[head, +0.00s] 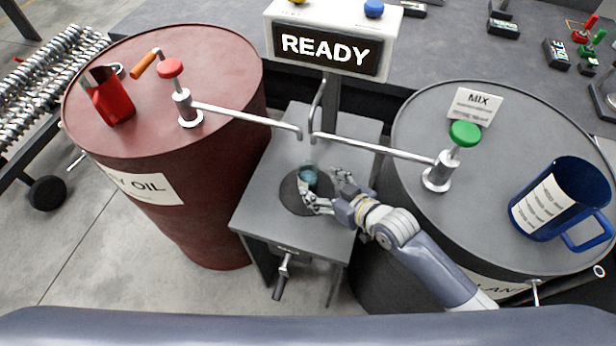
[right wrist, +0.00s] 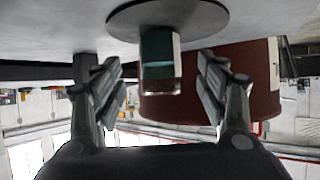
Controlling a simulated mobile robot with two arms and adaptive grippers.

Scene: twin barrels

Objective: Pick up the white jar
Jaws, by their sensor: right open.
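A small jar (head: 309,176) stands on a dark round disc (head: 292,200) on the grey stand between the two barrels. It looks clear with teal contents rather than plain white. In the right wrist view the jar (right wrist: 157,62) shows teal, with a pale strip down one side. My right gripper (head: 326,190) is open beside the jar in the head view. In the right wrist view its two fingers stand apart, with the jar between them in the picture and a gap on each side. My left gripper is not in view.
A dark red barrel (head: 215,190) stands left and a grey barrel (head: 515,130) right. Their spouts (head: 245,115) (head: 380,147) reach above the stand. A READY display (head: 328,52) rises behind. A red jug (head: 111,100) and a blue mug (head: 562,200) stand on the barrels.

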